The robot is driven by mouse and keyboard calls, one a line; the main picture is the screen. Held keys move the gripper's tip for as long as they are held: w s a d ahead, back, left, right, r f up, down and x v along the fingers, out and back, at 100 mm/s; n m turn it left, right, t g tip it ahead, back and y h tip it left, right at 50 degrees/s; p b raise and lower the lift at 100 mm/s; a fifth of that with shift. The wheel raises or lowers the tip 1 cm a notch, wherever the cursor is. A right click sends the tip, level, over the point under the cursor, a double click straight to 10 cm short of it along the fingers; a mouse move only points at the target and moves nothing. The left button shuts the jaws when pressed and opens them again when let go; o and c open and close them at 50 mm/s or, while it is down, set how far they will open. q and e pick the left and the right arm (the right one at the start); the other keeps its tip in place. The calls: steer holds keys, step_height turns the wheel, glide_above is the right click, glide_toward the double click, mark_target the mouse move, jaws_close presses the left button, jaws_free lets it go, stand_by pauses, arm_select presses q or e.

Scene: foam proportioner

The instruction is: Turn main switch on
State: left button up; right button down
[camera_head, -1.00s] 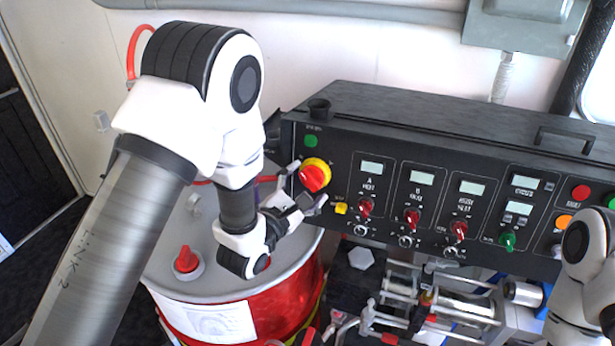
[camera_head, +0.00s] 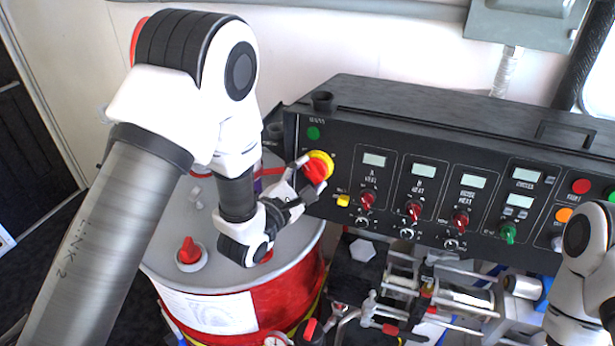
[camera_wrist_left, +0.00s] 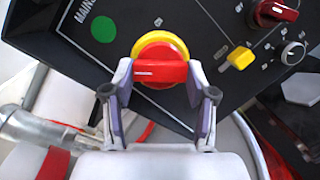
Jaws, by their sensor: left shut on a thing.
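The main switch is a red rotary knob (camera_head: 316,171) on a yellow round plate (camera_head: 322,159), at the left end of the black control panel under the word MAINS. In the left wrist view the red knob (camera_wrist_left: 160,72) has its grip bar lying across the picture, between the two fingers. My left gripper (camera_head: 308,180) is shut on the knob; its fingers (camera_wrist_left: 160,95) sit at the two ends of the bar. Of my right arm, only white links show at the right edge; its gripper is not visible.
A green light (camera_head: 313,133) is above the switch and a small yellow switch (camera_head: 343,200) beside it. Several red knobs and displays line the panel (camera_head: 400,147). A red drum with a grey lid (camera_head: 215,285) stands below my left arm. Pipes and valves fill the space under the panel.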

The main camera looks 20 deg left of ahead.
arm_select(q)
steer(key=m, duration=0.2)
steer(key=m+g, duration=0.1)
steer(key=m, duration=0.1)
steer(key=shift+w+a+r+h, duration=0.1)
steer(key=shift+r+h, duration=0.1)
steer(key=shift+h, duration=0.1)
steer(key=m+g, duration=0.1)
steer(key=m, duration=0.4)
steer(key=shift+r, duration=0.2)
steer(key=m+g, duration=0.1)
steer(key=m, duration=0.3)
steer(key=shift+w+r, duration=0.1)
steer(key=shift+r, duration=0.05)
steer(key=shift+m+g+y, duration=0.4)
steer(key=shift+m+y, duration=0.3)
steer(key=shift+m, duration=1.1)
steer(key=shift+r, duration=0.1)
steer(key=o, duration=1)
steer(key=shift+w, duration=0.1)
steer(key=shift+o, duration=0.8)
steer(key=shift+w+f, duration=0.1)
steer(key=shift+f, duration=0.15)
